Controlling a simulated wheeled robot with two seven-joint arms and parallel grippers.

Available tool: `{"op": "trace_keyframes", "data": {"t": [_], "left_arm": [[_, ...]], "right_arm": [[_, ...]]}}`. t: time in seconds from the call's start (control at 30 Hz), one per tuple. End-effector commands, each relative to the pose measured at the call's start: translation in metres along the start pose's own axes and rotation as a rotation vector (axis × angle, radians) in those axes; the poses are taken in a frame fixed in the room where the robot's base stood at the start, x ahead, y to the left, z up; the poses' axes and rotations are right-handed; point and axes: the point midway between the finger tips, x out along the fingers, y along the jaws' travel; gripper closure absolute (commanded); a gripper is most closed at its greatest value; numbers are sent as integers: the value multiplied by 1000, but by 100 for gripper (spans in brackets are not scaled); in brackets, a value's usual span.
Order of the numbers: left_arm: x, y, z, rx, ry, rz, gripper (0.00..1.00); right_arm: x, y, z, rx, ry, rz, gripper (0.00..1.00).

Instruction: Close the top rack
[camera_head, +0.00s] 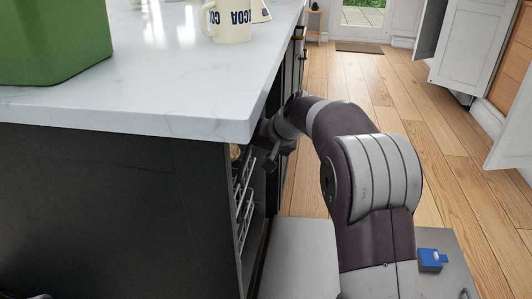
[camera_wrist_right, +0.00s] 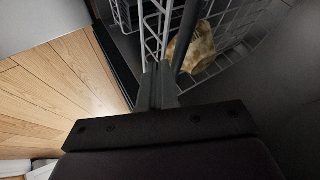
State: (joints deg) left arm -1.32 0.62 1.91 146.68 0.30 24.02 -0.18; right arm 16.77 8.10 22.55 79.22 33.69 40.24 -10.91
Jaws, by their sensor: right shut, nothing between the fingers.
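The top rack is a white wire rack (camera_head: 242,179) under the counter, seen through the opening at the island's right end. In the right wrist view its wire bars (camera_wrist_right: 220,40) fill the upper part, and a yellowish crumpled item (camera_wrist_right: 194,46) lies in it. My right gripper (camera_head: 271,163) is at the opening, just right of the rack, below the counter edge. In the right wrist view its fingers (camera_wrist_right: 158,82) are together and empty, close to the rack's bars. I cannot tell whether they touch. My left gripper is not in view.
The marble countertop (camera_head: 150,95) overhangs just above my right gripper. A green container (camera_head: 50,40) and a cream mug (camera_head: 232,22) stand on it. The wooden floor (camera_head: 440,150) to the right is clear; open white cabinet doors (camera_head: 475,45) stand farther back.

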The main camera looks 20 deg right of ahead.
Motion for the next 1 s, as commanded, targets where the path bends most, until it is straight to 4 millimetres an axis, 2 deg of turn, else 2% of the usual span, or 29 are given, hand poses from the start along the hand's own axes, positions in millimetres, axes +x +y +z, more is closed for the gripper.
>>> {"op": "trace_keyframes", "data": {"t": [0.23,0.4,0.5,1.0], "left_arm": [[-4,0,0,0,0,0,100],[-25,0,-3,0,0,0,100],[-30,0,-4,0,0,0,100],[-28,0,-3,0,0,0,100]], "right_arm": [[0,-4,-1,0,-2,0,100],[12,-30,-2,-2,-6,0,100],[19,-39,-1,-1,-3,0,100],[25,-42,0,-2,0,-3,100]]}}
